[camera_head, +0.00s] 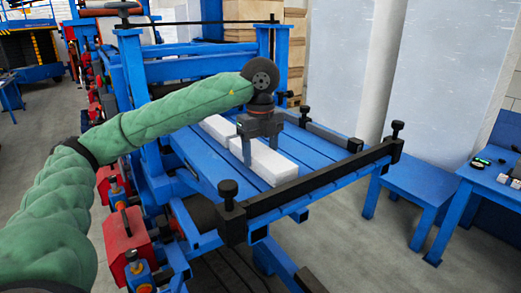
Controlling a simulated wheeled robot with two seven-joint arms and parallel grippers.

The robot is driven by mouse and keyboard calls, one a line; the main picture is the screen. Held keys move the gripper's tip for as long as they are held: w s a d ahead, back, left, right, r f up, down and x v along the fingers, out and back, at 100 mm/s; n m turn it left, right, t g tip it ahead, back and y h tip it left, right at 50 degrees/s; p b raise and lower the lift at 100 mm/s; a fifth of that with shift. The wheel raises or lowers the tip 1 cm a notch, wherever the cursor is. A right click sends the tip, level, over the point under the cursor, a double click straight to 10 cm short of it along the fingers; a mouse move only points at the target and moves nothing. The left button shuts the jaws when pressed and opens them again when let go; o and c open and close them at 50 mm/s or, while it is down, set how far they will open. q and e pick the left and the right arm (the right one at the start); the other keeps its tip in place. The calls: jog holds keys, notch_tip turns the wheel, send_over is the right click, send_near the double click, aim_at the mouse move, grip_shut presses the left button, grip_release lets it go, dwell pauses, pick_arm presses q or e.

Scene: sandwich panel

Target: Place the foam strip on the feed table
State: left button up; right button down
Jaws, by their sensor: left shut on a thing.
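The white foam strip (275,168) is a long block lying lengthwise along the blue slatted feed table (313,152). A far white part shows behind the gripper; I cannot tell for sure that it is the same piece. My left gripper (260,150) points down over the strip, with one finger on each side, and is shut on it. The gripper hides part of the strip's middle. The strip appears to be at or just above the slats; any gap is hidden. My right gripper is not in view.
A black bar (310,190) with knobs crosses the table's near end. A blue machine frame (215,55) stands over the far end. Red units (128,232) line the left side. A blue side table (405,185) stands at the right. Bare slats lie right of the strip.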

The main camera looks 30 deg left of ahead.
aim_at(261, 151)
pick_arm(q)
jog(key=shift+w+f, duration=0.1)
jog(key=shift+f, duration=0.05)
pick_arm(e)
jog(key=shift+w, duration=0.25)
pick_arm(q)
jog(key=o, duration=1)
jog(key=shift+c, duration=0.2)
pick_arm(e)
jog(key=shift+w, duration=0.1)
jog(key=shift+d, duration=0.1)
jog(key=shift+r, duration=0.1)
pick_arm(q)
jog(key=shift+r, duration=0.25)
jog(key=shift+r+b, duration=0.3)
jog(key=shift+b, duration=0.05)
notch_tip(261, 151, up, 3)
jog(key=shift+f+b, duration=0.15)
jog(key=shift+b, duration=0.15)
jog(key=shift+r, duration=4.2)
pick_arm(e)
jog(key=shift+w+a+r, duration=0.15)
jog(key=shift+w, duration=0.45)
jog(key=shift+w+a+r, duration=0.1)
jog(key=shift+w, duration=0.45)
